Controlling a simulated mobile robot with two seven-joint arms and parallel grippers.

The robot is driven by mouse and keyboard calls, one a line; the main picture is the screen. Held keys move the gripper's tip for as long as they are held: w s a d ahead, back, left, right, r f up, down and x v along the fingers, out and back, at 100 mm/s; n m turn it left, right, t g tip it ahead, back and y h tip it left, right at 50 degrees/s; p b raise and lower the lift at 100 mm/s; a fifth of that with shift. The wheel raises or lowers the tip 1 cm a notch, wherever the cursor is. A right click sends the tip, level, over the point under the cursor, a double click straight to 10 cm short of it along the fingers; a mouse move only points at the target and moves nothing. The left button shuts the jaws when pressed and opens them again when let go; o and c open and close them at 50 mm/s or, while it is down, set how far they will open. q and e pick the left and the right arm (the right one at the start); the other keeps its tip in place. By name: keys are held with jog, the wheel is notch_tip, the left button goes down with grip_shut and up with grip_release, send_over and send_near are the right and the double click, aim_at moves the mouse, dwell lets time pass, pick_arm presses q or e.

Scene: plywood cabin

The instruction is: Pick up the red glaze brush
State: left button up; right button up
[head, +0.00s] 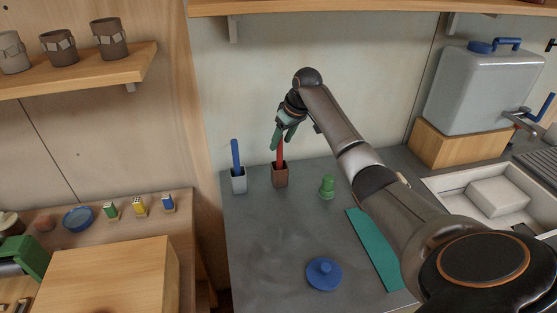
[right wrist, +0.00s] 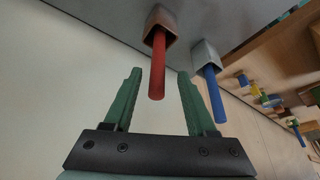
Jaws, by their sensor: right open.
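The red glaze brush (head: 280,150) stands upright in a brown square holder (head: 280,178) on the grey counter. In the right wrist view its red handle (right wrist: 157,70) points toward my gripper, out of the brown holder (right wrist: 161,24). My right gripper (head: 283,140) is above the holder at the handle's top. It is open, and in the right wrist view its green fingers (right wrist: 158,95) lie on either side of the handle's end, with gaps on both sides. The brush's lower end is hidden in the holder. My left gripper is not in view.
A blue brush (head: 235,154) stands in a grey holder (head: 239,183) just left of the brown one. A green object (head: 327,186) stands to the right. A blue lid-like object (head: 324,274) and a teal mat (head: 376,250) lie nearer. A shelf (head: 330,6) overhangs the back.

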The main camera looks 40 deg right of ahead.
aim_at(280, 160)
jog(key=x, duration=0.7)
jog(key=shift+p, duration=0.4)
jog(key=shift+d, duration=0.1)
grip_shut()
jog(key=shift+r, duration=0.1)
